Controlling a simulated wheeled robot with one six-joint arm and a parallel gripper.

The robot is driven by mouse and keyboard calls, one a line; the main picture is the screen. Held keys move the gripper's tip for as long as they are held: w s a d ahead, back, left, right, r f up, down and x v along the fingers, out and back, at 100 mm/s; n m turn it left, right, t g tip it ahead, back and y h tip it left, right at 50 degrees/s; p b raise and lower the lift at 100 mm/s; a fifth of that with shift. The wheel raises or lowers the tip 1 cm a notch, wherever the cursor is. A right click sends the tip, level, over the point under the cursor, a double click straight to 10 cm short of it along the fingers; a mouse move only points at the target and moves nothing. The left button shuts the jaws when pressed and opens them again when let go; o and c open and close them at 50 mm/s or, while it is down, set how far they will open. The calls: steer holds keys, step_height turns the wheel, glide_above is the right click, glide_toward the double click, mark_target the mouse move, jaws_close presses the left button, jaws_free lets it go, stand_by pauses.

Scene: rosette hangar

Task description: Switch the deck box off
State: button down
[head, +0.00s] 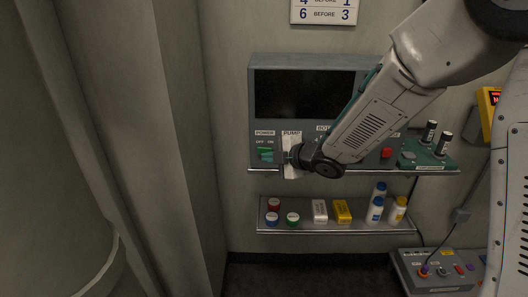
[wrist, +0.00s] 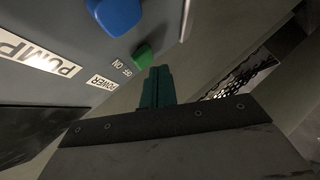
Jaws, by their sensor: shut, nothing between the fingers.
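A grey wall panel (head: 257,100) with a dark screen has a POWER switch marked OFF on the left and ON on the right. No readable label names it as the deck box. The green switch (wrist: 143,57) shows in the wrist view beside the OFF and ON marks; which way it is set I cannot tell. My gripper (wrist: 158,75) is shut and empty, its green fingertips close to the switch; contact is unclear. In the head view my gripper (head: 269,157) is at the panel's lower left, and my arm hides part of the panel.
A blue knob (wrist: 115,14) is beside the switch, near the PUMP label. A red button (head: 387,153) is at the panel's right. A shelf (head: 300,228) below holds jars, boxes and bottles. A grey control box (head: 405,272) is at lower right. A green holder (head: 410,158) carries two dark-topped cylinders.

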steer(key=shift+s+d, duration=0.15)
steer(key=shift+s, duration=1.1)
steer(key=shift+s+d, duration=0.1)
steer(key=shift+s, duration=1.15)
steer(key=d+f+m+h, duration=0.4)
steer(key=d+f+m, duration=0.1)
steer(key=d, duration=0.1)
steer(key=s+d+r+m+g+h, duration=0.2)
steer(key=s+d+m+g+h, duration=0.2)
steer(key=s+d+m+h, duration=0.5)
steer(key=s+d+r+m+g+y, duration=0.1)
steer(key=s+d+r+m, duration=0.2)
steer(key=s, duration=0.5)
steer(key=s+d+r+m+g+y, duration=0.1)
steer(key=s+d+r+m, duration=0.2)
steer(key=s+r, duration=0.2)
steer(key=s+d+r+m+g+y, duration=0.1)
steer(key=s+d+r+m, duration=0.2)
steer(key=s, duration=0.8)
step_height(320, 180, up, 2)
steer(key=shift+m+g+y, duration=0.3)
